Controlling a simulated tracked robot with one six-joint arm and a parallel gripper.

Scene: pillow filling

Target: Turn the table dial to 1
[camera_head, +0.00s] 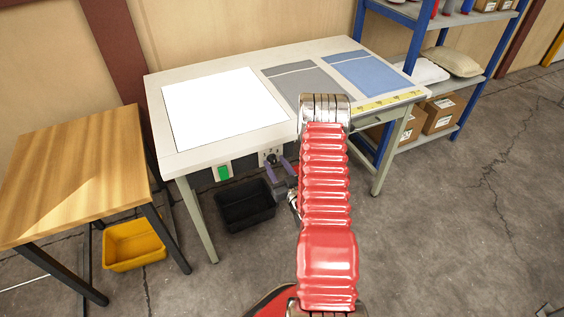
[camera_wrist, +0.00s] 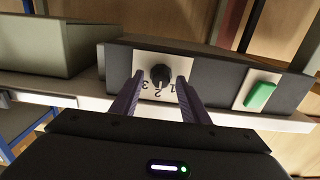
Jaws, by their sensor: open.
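The black table dial (camera_wrist: 160,75) sits on a pale plate in the wrist view, with the numerals 1, 2 and 3 appearing below it, turned over. Its pointer is too small to read with certainty. In the head view the dial (camera_head: 271,157) is on the control panel under the table's front edge. My gripper (camera_wrist: 159,80) is open, with one purple-grey finger on each side of the dial. I cannot tell whether either finger touches it. In the head view my gripper (camera_head: 280,169) is close to the panel, partly hidden by my red arm.
A green button (camera_wrist: 260,96) is on the same panel, to the right in the wrist view. The table (camera_head: 160,135) holds a white sheet (camera_head: 222,105), grey cloth (camera_head: 300,80) and blue cloth (camera_head: 368,71). A black bin (camera_head: 245,203) stands below the panel.

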